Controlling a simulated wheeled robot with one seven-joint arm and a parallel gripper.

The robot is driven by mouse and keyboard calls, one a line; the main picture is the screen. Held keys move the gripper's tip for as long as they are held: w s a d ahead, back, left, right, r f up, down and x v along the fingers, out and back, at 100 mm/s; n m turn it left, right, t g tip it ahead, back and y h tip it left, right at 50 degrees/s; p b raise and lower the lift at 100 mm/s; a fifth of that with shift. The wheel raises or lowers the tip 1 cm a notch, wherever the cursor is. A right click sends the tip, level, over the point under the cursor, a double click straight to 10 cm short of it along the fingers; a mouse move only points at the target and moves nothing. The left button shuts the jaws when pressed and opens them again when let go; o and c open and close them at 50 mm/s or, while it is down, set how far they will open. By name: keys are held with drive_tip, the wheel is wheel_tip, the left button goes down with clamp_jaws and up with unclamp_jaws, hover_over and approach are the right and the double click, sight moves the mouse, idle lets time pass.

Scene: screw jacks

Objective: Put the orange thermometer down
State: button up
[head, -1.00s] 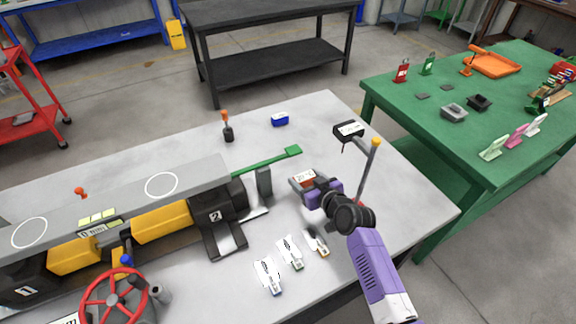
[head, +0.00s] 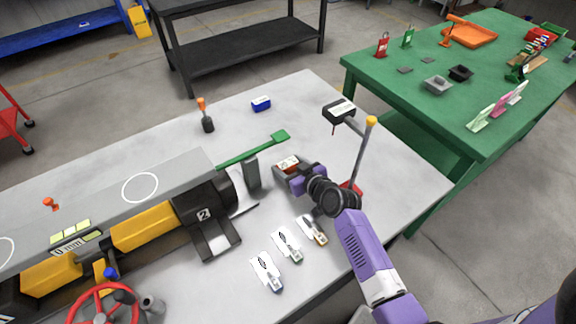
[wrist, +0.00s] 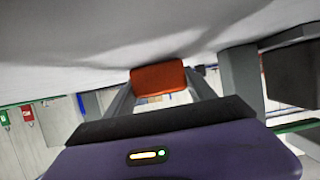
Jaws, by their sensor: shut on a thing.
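The orange thermometer (head: 288,162) is a small orange-red block with a white face on top. My gripper (head: 291,174) is shut on it, over the grey bench to the right of the upright grey block. In the wrist view the thermometer's orange side (wrist: 158,78) shows between the two fingers, close to the pale bench surface. I cannot tell whether it touches the bench. Its lower part is hidden by my gripper in the head view.
A green lever (head: 252,150) and screw jack (head: 205,215) are at left.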

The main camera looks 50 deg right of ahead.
drive_tip(key=o, duration=1.6)
drive_tip(key=shift+c, duration=0.2)
